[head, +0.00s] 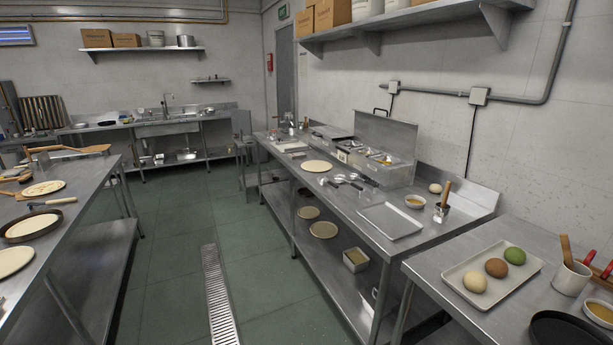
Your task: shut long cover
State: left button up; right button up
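A long metal cover (385,132) stands raised, roughly upright, along the back of a metal topping container (392,177) on the right-hand counter. The front of the container is uncovered, and small compartments with food and utensil handles show inside. A flatter section (326,133) of the unit to its left appears covered; its details are too small to tell. Neither of my grippers is in view, so nothing shows near the cover.
The steel counter (352,212) holds a flat dough round (317,166), several ladles (350,180), an empty tray (390,221) and a small bowl (415,201) in front of the container. A green floor aisle (265,270) with a drain grate (218,296) runs clear alongside.

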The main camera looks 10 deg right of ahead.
aim_at(398, 135)
jog(key=i+z, duration=0.3)
jog(key=i, duration=0.2)
jog(key=i+j+z, duration=0.1)
jog(key=i+z, duration=0.15)
jog(key=i, duration=0.2)
jog(key=i+j+z, duration=0.3)
jog(key=i, duration=0.2)
jog(key=i+j, duration=0.15)
jog(key=j, duration=0.4)
jog(key=i+j+z, duration=0.1)
jog(key=j, duration=0.5)
jog(key=i+j, duration=0.15)
jog(key=j, duration=0.45)
jog(key=i+j+z, duration=0.15)
jog(key=j, duration=1)
